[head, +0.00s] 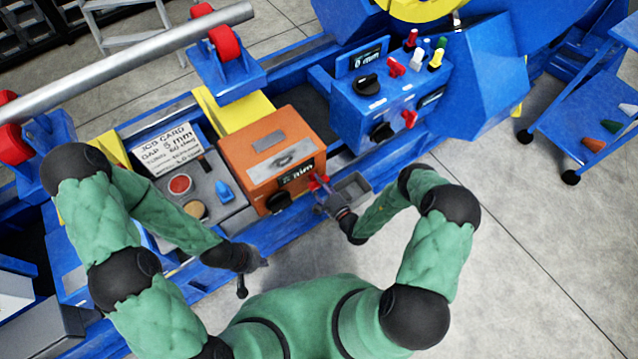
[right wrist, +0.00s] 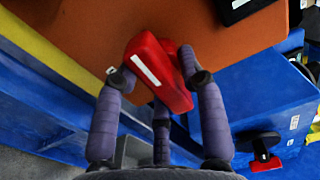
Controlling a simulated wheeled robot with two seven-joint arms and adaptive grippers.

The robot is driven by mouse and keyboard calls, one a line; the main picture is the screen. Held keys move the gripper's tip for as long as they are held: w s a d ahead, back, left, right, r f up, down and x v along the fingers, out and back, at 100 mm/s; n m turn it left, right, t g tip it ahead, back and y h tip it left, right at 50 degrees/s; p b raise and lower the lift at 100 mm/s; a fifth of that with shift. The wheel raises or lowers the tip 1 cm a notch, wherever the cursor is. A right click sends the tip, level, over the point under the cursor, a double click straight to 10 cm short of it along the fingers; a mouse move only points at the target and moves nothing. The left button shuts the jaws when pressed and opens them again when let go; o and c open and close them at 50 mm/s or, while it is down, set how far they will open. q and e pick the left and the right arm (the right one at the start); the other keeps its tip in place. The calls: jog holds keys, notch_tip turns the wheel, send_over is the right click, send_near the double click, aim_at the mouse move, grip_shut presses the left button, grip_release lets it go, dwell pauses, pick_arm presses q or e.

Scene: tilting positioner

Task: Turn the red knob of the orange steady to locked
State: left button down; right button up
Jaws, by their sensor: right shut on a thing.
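The orange steady (head: 275,150) is a box on the blue machine bed, with a black knob (head: 279,202) and a small dark display (head: 297,175) on its front face. Its red knob (head: 318,183) is at the right end of that face. In the right wrist view the red knob (right wrist: 158,72) has a white stripe and sits against the orange wall (right wrist: 225,35). My right gripper (right wrist: 157,80) has its fingers closed around the red knob. In the head view my right gripper (head: 328,192) reaches the knob. My left gripper (head: 262,264) hangs in front of the bed, away from the steady; its fingers are too small to judge.
A blue control box (head: 385,100) with red and black knobs stands right of the steady. A job card (head: 167,148) and a grey tray (head: 224,190) with small items lie to the left. A blue cart (head: 590,125) stands at right.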

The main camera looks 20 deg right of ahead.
jog(key=m, duration=0.2)
jog(key=m+p, duration=0.1)
jog(key=m, duration=0.1)
jog(key=shift+s+a+f+m, duration=0.2)
jog(key=shift+m, duration=0.1)
jog(key=m, duration=0.4)
jog(key=shift+s+a+m+p, duration=0.1)
jog(key=shift+a+m+p, duration=0.05)
jog(key=shift+m+p, duration=0.15)
jog(key=m, duration=0.4)
jog(key=shift+a+r, duration=0.1)
jog(key=shift+s+a+r+m+p, duration=0.1)
jog(key=shift+m+p, duration=0.2)
jog(key=shift+m, duration=1.8)
jog(key=o, duration=1)
jog(key=shift+r, duration=0.1)
jog(key=shift+d, duration=0.2)
